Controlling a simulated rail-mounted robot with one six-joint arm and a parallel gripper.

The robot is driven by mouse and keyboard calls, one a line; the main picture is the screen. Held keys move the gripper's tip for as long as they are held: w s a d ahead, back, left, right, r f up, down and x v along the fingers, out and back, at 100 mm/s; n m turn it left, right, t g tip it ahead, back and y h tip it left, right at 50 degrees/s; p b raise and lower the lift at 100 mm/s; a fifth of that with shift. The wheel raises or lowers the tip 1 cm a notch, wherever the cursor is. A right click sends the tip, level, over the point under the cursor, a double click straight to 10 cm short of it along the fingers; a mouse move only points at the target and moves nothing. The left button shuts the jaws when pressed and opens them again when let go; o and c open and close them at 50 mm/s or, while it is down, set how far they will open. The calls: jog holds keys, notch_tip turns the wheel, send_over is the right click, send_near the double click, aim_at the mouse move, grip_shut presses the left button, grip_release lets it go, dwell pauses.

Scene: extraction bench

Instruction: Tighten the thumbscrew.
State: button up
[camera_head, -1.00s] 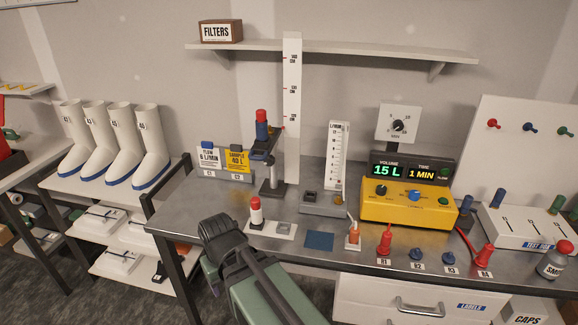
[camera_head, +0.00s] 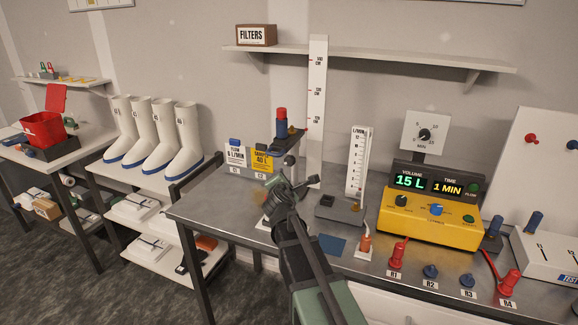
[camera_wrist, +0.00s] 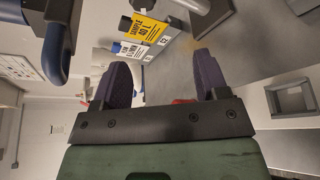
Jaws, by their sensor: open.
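A small stand on the bench carries a clamp with a blue cylinder with a red top (camera_head: 282,125). A dark knob (camera_head: 290,160) shows at the clamp's lower right and looks like the thumbscrew, though it is too small to be certain. A blurred dark blue part (camera_wrist: 57,38) is at the upper left there, outside the fingers. I cannot see the thumbscrew between them.
A tall ruler (camera_head: 317,100) stands right of the clamp, with a flow gauge (camera_head: 360,160) beyond. A yellow control box (camera_head: 430,219) is at right. The bench's front left (camera_head: 215,205) is clear.

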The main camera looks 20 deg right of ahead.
aim_at(288, 163)
jog(key=r+x, duration=0.1)
jog(key=x, duration=0.4)
jog(key=r+x, duration=0.1)
jog(key=x, duration=0.8)
jog(key=shift+w+d+r+b, duration=0.3)
jog(key=shift+w+r+b, duration=0.05)
jog(key=shift+w, duration=0.25)
jog(key=c, duration=0.9)
